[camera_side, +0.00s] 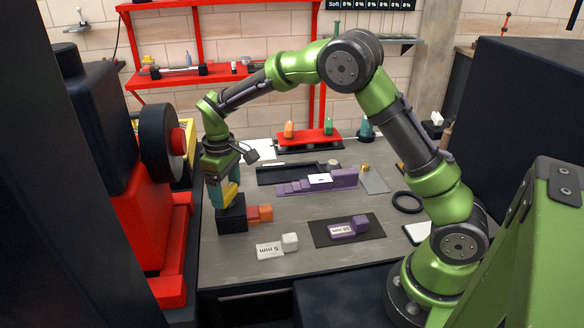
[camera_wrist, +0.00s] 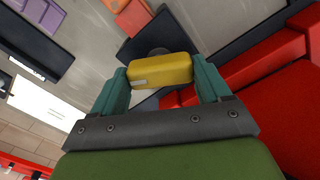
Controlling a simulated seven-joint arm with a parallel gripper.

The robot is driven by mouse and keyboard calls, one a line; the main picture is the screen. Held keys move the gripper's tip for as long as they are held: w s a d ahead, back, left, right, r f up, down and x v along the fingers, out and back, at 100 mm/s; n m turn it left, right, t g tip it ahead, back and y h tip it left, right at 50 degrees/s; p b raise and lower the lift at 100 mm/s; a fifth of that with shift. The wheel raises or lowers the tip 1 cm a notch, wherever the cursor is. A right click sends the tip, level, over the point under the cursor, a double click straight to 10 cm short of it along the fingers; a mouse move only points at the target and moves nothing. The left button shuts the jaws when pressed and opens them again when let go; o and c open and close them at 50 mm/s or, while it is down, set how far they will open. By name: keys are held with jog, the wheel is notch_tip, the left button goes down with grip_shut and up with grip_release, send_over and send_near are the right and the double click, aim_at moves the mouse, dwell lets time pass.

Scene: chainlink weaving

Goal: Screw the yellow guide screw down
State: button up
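The yellow guide screw (camera_side: 230,195) has a block-like head and sits at the top of a black block (camera_side: 231,215) at the left of the table. In the wrist view the yellow head (camera_wrist: 160,70) lies between the teal fingers of my gripper (camera_wrist: 158,76), with a finger against each end. My gripper (camera_side: 222,187) points down over the black block and looks shut on the screw's head. The screw's shank is hidden, so I cannot tell how deep it sits. A dark round part shows behind the head in the wrist view.
Orange blocks (camera_side: 259,213) touch the black block's right side. A red and black machine (camera_side: 165,215) stands close on the left. A white cube (camera_side: 290,241), a "5 mm" card (camera_side: 270,250) and a purple block (camera_side: 350,229) lie to the right.

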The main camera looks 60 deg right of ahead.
jog(key=c, duration=0.3)
jog(key=m, duration=0.5)
jog(key=shift+m, duration=0.3)
jog(key=m, duration=0.5)
jog(key=shift+m, duration=0.3)
jog(key=shift+r, duration=0.1)
dwell(0.3)
jog(key=o, duration=1)
